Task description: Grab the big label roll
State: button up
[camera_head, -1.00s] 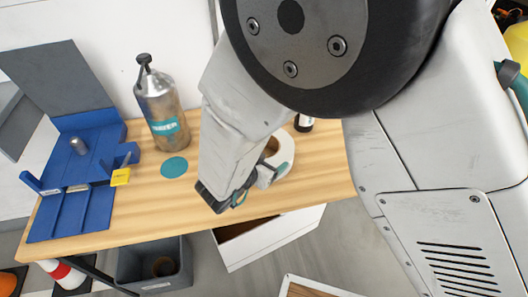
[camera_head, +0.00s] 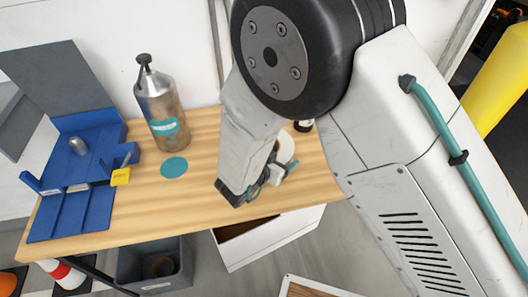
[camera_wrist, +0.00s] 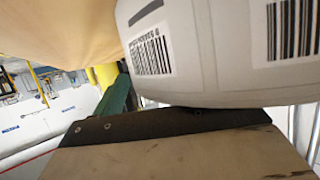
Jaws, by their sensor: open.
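The big label roll (camera_head: 287,147) is white and stands on the wooden table, partly hidden behind my arm in the head view. In the wrist view a large white curved surface with barcodes, the label roll (camera_wrist: 205,75), fills the top right very close up. My gripper (camera_head: 272,181) is open at the near side of the roll, low over the table. The head view does not show clearly whether the roll is between the fingers or touching them.
A metal bottle (camera_head: 163,112), a teal disc (camera_head: 174,167) and a blue fixture (camera_head: 85,205) stand on the table (camera_head: 150,215) to the left. A small dark bottle (camera_head: 303,126) is behind the roll. A white open box (camera_head: 270,243) and grey bin (camera_head: 145,268) are below.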

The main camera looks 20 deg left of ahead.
grip_shut()
jog(key=shift+s, duration=0.1)
